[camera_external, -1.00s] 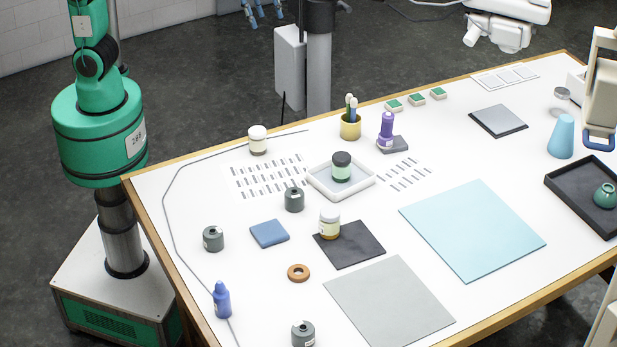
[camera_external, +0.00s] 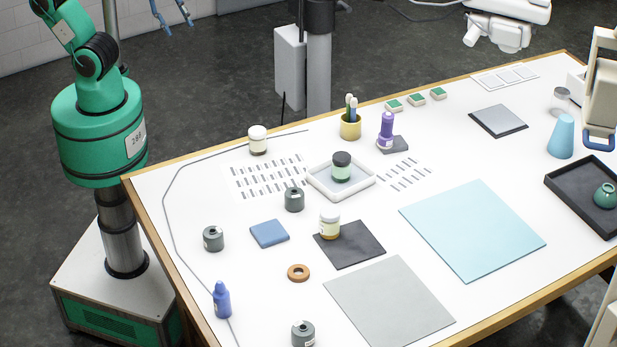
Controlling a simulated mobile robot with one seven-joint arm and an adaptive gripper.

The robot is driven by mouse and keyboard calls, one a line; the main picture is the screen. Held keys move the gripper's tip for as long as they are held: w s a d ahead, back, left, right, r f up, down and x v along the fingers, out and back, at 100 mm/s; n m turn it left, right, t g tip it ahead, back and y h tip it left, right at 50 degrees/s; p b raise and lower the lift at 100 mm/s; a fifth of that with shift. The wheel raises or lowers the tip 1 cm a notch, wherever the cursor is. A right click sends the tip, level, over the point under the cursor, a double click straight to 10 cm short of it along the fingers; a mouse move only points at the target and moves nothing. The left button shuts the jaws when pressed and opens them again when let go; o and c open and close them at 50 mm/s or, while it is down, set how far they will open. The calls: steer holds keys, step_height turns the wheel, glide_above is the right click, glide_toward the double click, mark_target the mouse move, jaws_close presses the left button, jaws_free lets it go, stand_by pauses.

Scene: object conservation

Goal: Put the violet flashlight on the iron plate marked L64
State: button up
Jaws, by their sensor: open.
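The violet flashlight (camera_external: 387,128) stands upright toward the back of the white table. It overlaps the left part of a small dark grey plate (camera_external: 398,145); I cannot tell whether it stands on it or just beside it. Other plates are a grey one (camera_external: 498,121) at the back right and a dark one (camera_external: 352,252) near the middle, which has a jar on it. No L64 marking is legible on any plate. My gripper (camera_external: 172,14), with blue fingers, is open and empty at the top left, away from the table and far from the flashlight.
A yellow cup with pens (camera_external: 350,127) stands left of the flashlight. A white tray with a dark-lidded jar (camera_external: 341,167) is in front. A light blue mat (camera_external: 472,230), a grey mat (camera_external: 390,305) and a black tray (camera_external: 560,192) lie to the right and front.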

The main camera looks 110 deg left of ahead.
steer(key=shift+m, duration=0.5)
steer(key=s+f, duration=0.1)
steer(key=s, duration=0.1)
steer(key=s+f, duration=0.1)
steer(key=shift+s+d+f, duration=0.15)
steer(key=shift+s+d, duration=0.05)
steer(key=shift+s, duration=0.2)
step_height(320, 180, down, 11)
steer(key=b, duration=1.1)
steer(key=shift+f, duration=0.15)
